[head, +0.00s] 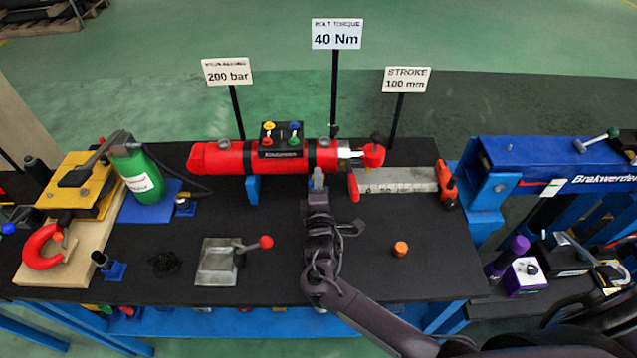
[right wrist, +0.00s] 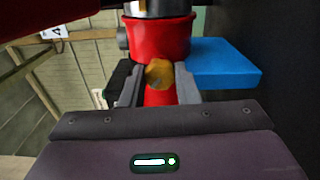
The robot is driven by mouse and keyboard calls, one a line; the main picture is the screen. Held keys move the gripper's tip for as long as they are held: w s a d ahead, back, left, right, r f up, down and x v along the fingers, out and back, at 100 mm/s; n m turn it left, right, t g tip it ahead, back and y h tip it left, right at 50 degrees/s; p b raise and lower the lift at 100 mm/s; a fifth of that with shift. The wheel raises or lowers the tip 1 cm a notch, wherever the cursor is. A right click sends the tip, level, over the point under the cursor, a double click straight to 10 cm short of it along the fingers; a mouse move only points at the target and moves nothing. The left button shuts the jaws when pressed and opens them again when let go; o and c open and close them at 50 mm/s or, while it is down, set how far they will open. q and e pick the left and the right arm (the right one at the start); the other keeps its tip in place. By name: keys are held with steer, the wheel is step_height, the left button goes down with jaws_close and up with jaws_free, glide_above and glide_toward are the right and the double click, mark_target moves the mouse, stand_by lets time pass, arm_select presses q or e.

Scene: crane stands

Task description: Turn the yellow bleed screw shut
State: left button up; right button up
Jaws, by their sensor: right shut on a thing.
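A small yellow bleed screw (right wrist: 160,73) with a faceted head shows in the right wrist view, in front of the red cylinder's end. It sits between the two grey fingers of my right gripper (right wrist: 157,90), which is shut on it. In the head view my right gripper (head: 318,178) reaches up to the front side of the red cylinder (head: 215,158), and its fingers hide the screw there. The cylinder lies on blue supports (head: 253,190) on the black bench. My left gripper is out of view.
A black block (head: 282,153) with several coloured knobs sits on the cylinder. A grey clamp block with a red-knobbed lever (head: 217,262) stands left of my arm, and an orange cap (head: 400,249) stands to its right. Three signs stand behind. Bare bench lies around the cap.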

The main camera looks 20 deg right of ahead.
steer(key=m+b, duration=0.1)
steer(key=m, duration=0.8)
steer(key=shift+f+b, duration=0.2)
steer(key=shift+b, duration=0.15)
steer(key=shift+m, duration=0.4)
steer(key=o, duration=1)
steer(key=shift+s, duration=0.1)
steer(key=shift+c, duration=0.2)
steer(key=shift+s, duration=0.1)
